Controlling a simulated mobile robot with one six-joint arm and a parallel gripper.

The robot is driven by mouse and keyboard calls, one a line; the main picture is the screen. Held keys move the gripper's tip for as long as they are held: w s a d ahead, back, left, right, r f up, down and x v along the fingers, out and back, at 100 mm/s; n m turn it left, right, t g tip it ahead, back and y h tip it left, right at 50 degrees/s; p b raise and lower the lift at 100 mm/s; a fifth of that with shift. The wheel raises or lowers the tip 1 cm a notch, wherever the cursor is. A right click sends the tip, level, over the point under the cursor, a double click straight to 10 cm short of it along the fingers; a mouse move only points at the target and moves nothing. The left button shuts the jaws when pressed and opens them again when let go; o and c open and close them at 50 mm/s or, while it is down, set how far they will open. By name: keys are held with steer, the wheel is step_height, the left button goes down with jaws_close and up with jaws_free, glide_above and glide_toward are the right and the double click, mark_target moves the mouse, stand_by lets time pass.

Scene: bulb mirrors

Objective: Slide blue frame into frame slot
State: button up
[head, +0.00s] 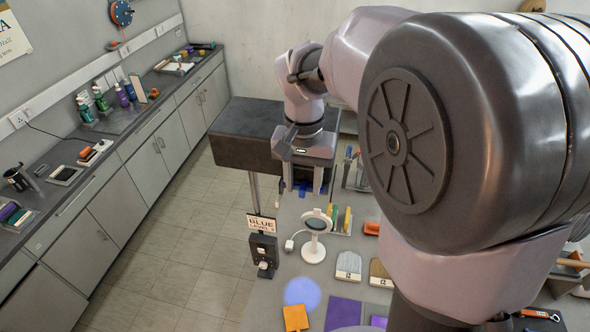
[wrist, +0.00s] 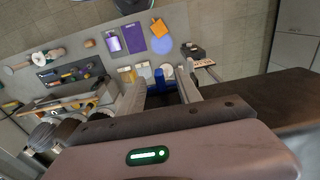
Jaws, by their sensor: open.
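My gripper (head: 302,184) is open, pointing down over the grey table beside the dark block. A small blue upright piece (head: 303,188) shows between its fingers; it may be the blue frame, but it is too small to be sure. In the wrist view my gripper (wrist: 162,78) has its fingers apart, with the blue piece (wrist: 160,80) between them. I cannot tell whether they touch it. A rack with yellow and green upright panels (head: 341,220) stands just right of the gripper; I cannot tell which part is the frame slot.
A white round mirror on a stand (head: 315,235) and a black box with a "BLUE" sign (head: 264,249) stand nearer. The dark raised block (head: 245,140) is left of the gripper. Orange and purple sheets (head: 344,313) lie at the front. My arm hides much of the right.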

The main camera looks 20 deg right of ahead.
steer(key=shift+r+p, duration=1.7)
steer(key=shift+r, duration=1.7)
step_height(320, 180, up, 17)
steer(key=s+a+f+b, duration=0.2)
steer(key=s+f+b, duration=0.3)
steer(key=f+b, duration=0.4)
steer(key=s+a+f+b, duration=0.2)
steer(key=s+f+b, duration=0.2)
steer(key=f+b, duration=0.5)
steer(key=s+a+f+b, duration=0.2)
steer(key=s+f+b, duration=0.35)
steer(key=f, duration=0.65)
steer(key=a+f+n+t+y+b, duration=0.1)
steer(key=a+f+t+b, duration=0.1)
steer(key=f+b, duration=1)
steer(key=s+a+f+n+t+y+b, duration=0.1)
steer(key=a+f+t+b, duration=0.1)
steer(key=f+b, duration=1)
steer(key=shift+a+f+n+t, duration=0.35)
steer(key=shift+f+t, duration=0.35)
steer(key=shift+f, duration=3.7)
steer(key=shift+d, duration=0.1)
